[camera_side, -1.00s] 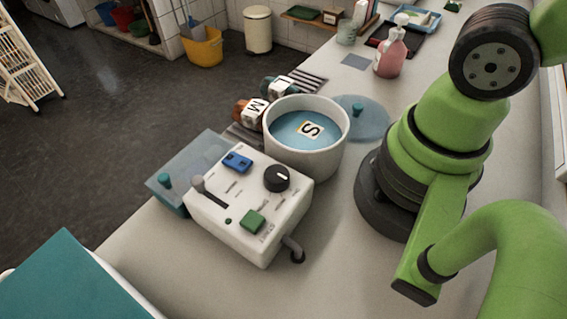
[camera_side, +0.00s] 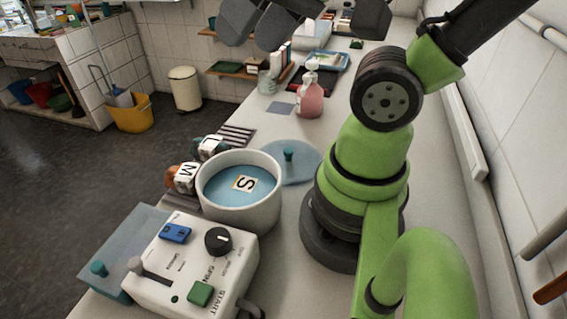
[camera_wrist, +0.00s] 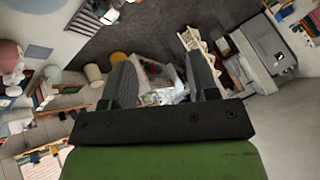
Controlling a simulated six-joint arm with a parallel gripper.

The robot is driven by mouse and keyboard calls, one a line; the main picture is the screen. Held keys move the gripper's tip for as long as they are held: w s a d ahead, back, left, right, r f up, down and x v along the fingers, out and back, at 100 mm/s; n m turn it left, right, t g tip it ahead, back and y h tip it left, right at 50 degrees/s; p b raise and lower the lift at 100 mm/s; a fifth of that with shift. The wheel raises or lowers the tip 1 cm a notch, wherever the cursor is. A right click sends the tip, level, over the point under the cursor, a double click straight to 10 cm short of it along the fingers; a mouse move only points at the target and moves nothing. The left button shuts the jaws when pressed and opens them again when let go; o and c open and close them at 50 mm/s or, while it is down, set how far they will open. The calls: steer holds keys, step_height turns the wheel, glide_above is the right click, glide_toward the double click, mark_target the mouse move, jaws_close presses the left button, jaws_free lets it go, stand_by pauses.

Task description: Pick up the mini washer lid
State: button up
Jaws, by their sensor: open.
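A round, see-through blue lid (camera_side: 289,160) with a teal knob lies flat on the counter, behind and to the right of the white tub (camera_side: 240,207). The tub holds blue water and a cube marked S (camera_side: 244,183). A square see-through blue lid (camera_side: 128,248) with a teal knob lies to the left of the white control box (camera_side: 192,262). My gripper (camera_wrist: 162,75) is open and empty in the wrist view, facing the room and floor. In the side view, its dark parts show at the top edge, high above the counter and well away from both lids.
Lettered cubes (camera_side: 186,176) sit left of the tub, by a striped mat (camera_side: 236,135). A pink pump bottle (camera_side: 310,92) stands farther back. The tiled wall is close on the right. Counter between the round lid and bottle is mostly clear.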

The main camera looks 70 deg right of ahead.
steer(key=w+d+f+m+g+h, duration=0.2)
steer(key=w+d+f+m, duration=0.25)
steer(key=m, duration=0.35)
steer(key=m+g, duration=0.5)
steer(key=m, duration=1.4)
glide_above(288, 150)
steer(key=f, duration=1.8)
steer(key=shift+s+a+f, duration=0.1)
steer(key=shift+a+f, duration=0.25)
steer(key=shift+f, duration=0.05)
steer(key=shift+d+f, duration=0.2)
steer(key=shift+f, duration=1.25)
steer(key=shift+d+f, duration=0.2)
steer(key=shift+f, duration=1.25)
jaws_close()
